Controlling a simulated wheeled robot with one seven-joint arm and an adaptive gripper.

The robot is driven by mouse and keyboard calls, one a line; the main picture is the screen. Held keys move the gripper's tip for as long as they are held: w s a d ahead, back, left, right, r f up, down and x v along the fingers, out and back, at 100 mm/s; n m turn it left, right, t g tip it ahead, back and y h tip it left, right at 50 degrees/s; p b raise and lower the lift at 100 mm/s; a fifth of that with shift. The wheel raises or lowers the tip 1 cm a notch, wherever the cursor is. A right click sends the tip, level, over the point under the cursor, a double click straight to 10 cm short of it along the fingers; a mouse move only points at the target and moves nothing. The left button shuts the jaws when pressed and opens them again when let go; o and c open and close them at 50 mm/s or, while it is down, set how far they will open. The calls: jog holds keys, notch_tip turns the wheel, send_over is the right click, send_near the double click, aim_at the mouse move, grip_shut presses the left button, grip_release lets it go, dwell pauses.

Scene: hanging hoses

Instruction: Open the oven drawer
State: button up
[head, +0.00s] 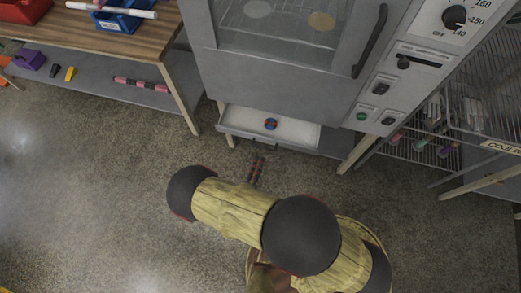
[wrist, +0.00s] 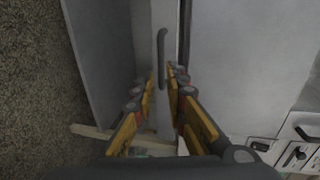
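The grey oven (head: 290,85) stands at the top of the head view. Its drawer (head: 225,129) is below the oven body and stands out, with a pale inside showing. A small blue and red round thing (head: 270,124) lies in it. In the wrist view the drawer front (wrist: 143,35) is a narrow upright grey strip with a dark handle (wrist: 162,50). My gripper (wrist: 164,74) has its yellow-padded fingers apart, with the tips at the near end of the handle. Contact cannot be told. In the head view my gripper (head: 256,172) is just in front of the drawer.
A wooden workbench (head: 110,42) with a lower shelf stands at the left. A control panel (head: 385,100) is on the oven's right, and a wire rack (head: 480,100) stands farther right. The speckled floor (head: 90,200) in front is clear.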

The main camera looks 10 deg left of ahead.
jog(key=shift+b+x, duration=1.15)
jog(key=shift+x, duration=2.75)
jog(key=shift+d, duration=0.1)
jog(key=shift+c, duration=0.2)
grip_shut()
jog(key=shift+f, duration=0.1)
jog(key=f+p+v, duration=0.1)
jog(key=v, duration=0.6)
jog(key=shift+f, duration=0.25)
jog(key=shift+s, duration=0.15)
jog(key=shift+o, duration=0.2)
grip_release()
